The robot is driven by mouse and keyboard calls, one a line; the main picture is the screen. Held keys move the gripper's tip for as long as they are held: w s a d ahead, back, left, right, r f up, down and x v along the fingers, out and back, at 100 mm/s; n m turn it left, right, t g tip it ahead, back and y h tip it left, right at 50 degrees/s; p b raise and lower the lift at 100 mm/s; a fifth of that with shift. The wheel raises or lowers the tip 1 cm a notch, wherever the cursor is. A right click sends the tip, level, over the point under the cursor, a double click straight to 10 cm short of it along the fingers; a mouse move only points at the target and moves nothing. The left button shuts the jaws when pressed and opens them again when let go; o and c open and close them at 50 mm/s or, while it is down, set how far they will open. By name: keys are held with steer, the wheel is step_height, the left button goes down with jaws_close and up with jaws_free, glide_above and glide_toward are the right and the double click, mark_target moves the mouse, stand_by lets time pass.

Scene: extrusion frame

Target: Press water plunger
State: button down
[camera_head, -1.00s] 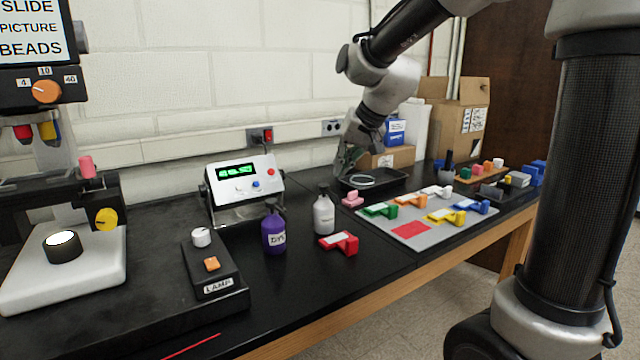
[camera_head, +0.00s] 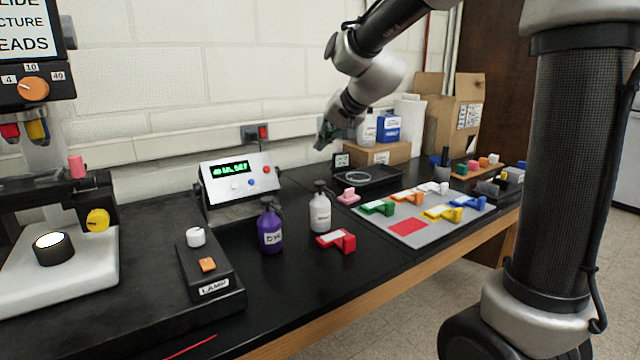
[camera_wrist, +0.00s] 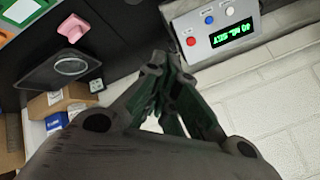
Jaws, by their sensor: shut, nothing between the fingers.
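The white bottle (camera_head: 320,214) with a dark pump plunger (camera_head: 320,187) stands upright on the black bench, and its label is too small to read. I take it as the water bottle. A purple bottle (camera_head: 270,228) marked DYE, also with a dark pump, stands to its left. My gripper (camera_head: 323,145) is shut and empty, raised above the bench and apart from the white bottle's plunger. In the wrist view my gripper's dark green fingers (camera_wrist: 165,62) are together. I cannot make out either bottle in the wrist view.
A display box (camera_head: 238,180) stands behind the bottles. A red block (camera_head: 337,241) lies in front of the white bottle, and a pink one (camera_head: 348,196) lies right of it. A black tray (camera_head: 390,178), a grey mat (camera_head: 438,227) with coloured pieces and cardboard boxes (camera_head: 465,125) are farther right.

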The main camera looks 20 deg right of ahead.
mark_target(323, 182)
step_height(323, 182, down, 7)
steer(key=shift+f, duration=0.15)
steer(key=shift+f, duration=0.1)
stand_by(1.6)
steer(key=shift+f, duration=0.3)
steer(key=shift+f, duration=0.85)
stand_by(0.9)
steer(key=shift+r, duration=1.3)
steer(key=shift+r, duration=2.5)
